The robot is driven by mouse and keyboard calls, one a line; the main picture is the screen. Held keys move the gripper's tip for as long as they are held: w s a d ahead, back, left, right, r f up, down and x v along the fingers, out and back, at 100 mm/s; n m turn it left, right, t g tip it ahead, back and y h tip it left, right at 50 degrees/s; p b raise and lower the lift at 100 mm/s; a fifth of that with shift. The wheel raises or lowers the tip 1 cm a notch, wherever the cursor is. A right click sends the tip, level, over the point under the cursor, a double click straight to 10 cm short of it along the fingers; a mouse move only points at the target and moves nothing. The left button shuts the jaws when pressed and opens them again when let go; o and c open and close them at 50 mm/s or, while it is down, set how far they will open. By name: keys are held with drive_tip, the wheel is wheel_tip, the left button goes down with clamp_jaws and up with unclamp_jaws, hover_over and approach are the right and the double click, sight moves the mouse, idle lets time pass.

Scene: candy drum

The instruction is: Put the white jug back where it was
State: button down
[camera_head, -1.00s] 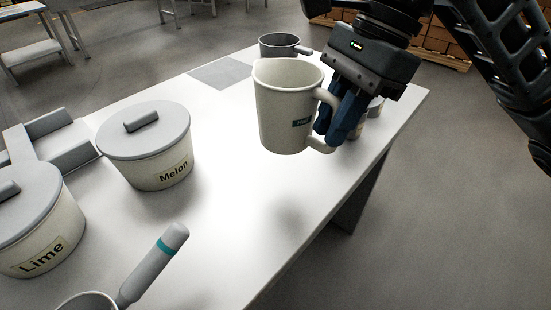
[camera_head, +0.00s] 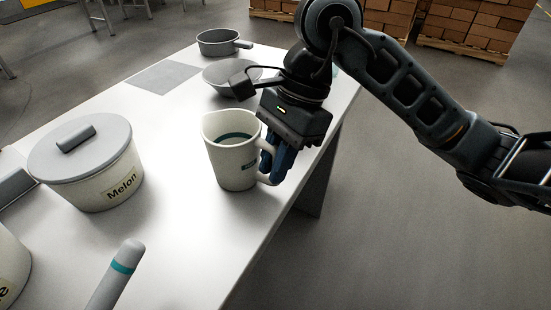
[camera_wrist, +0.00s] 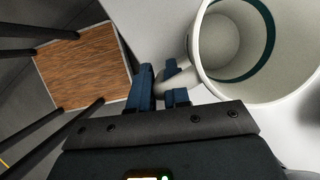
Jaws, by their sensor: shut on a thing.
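The white jug (camera_head: 230,165) is upright at the right part of the white table (camera_head: 190,235), with a dark label and a teal band inside. My gripper (camera_head: 277,163) is shut on the jug's handle from the right side. In the wrist view, the blue fingers (camera_wrist: 162,88) close on the handle, and the jug's open mouth (camera_wrist: 255,45) shows no contents. I cannot tell whether the jug's base touches the table.
A lidded tub marked Melon (camera_head: 90,165) stands to the left, and a grey handle with a teal ring (camera_head: 115,275) is at the front. A shallow bowl (camera_head: 228,75), a small pan (camera_head: 220,42) and a grey mat (camera_head: 163,77) are behind. The table's right edge is close to the jug.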

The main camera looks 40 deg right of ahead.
drive_tip(key=shift+f, duration=0.15)
drive_tip(key=c, duration=1.1)
unclamp_jaws()
drive_tip(key=v, duration=1.2)
drive_tip(key=shift+a, duration=0.1)
